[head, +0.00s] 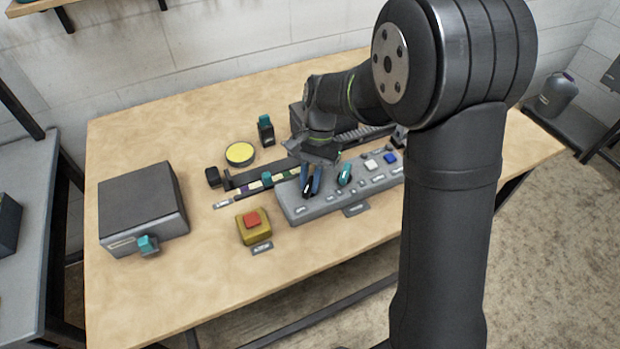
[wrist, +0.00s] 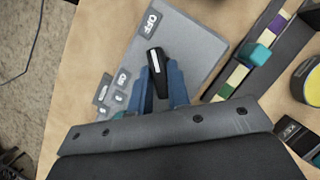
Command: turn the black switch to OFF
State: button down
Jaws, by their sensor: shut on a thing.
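The black switch (wrist: 154,60) is a narrow knob with a white line along its top, on the grey panel (wrist: 190,42). My gripper (wrist: 160,92) has blue fingers on both sides of the switch and is shut on it. The switch's free end and white line point toward the OFF label (wrist: 150,22) in the wrist view. An ON label (wrist: 122,78) lies to the left of the switch there. In the head view my gripper (head: 312,182) is down at the left end of the panel (head: 300,213), and its fingers largely hide the switch.
On the panel, a teal switch (head: 344,175) stands just right of my gripper, with white (head: 371,164) and blue (head: 390,158) buttons beyond. A red button on a yellow box (head: 251,222) is at the left. A strip with coloured blocks (head: 266,179) runs behind.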

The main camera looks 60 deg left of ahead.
jog(key=c, duration=1.4)
grip_release()
jog(key=shift+o, duration=0.2)
jog(key=shift+r, duration=0.1)
jog(key=v, duration=1.7)
jog(key=shift+a, duration=0.2)
jog(key=shift+w, duration=0.1)
jog(key=x, duration=1.7)
jog(key=shift+d, duration=0.2)
